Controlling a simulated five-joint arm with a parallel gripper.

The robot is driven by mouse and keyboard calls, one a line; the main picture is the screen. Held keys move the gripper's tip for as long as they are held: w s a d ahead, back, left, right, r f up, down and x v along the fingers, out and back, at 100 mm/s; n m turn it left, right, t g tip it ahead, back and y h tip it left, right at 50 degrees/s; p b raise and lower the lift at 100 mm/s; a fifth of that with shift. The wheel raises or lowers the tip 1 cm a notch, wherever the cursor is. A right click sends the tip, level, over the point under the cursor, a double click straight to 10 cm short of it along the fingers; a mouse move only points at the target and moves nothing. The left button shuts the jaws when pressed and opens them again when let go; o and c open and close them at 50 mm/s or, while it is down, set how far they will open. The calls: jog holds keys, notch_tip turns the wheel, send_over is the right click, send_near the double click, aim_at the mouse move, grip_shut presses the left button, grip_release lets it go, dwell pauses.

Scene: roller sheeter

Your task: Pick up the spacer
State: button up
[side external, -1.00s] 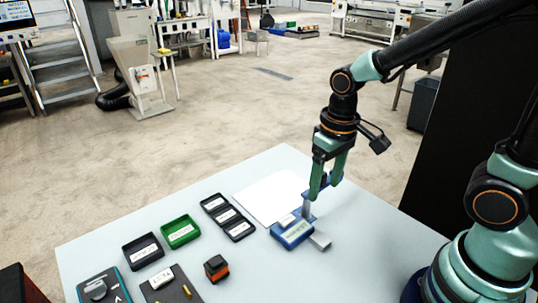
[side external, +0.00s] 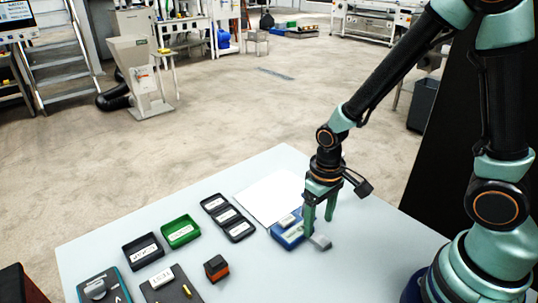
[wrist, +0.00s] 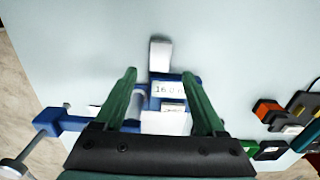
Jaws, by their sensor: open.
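A small grey block (side external: 320,241), which looks like the spacer, lies at the front right side of a blue device (side external: 288,236) with a display. In the wrist view the block (wrist: 160,54) lies just beyond the blue device (wrist: 190,79). I cannot tell if they touch. My gripper (side external: 319,228) points down, open and empty, with its fingers close to the block and the device's right end. In the wrist view the fingertips of my gripper (wrist: 160,73) stand apart on either side of the block's near end. Their exact height above the table is unclear.
A white sheet (side external: 270,197) lies behind the blue device. A black three-part tray (side external: 212,202), a green tray (side external: 181,246), a black tray (side external: 132,253) and an orange-and-black block (side external: 216,277) stand to the left. The table right of the grey block is clear.

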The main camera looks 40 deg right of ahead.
aim_at(317, 236)
jog(key=shift+f, duration=2.05)
jog(key=shift+c, duration=0.3)
grip_shut()
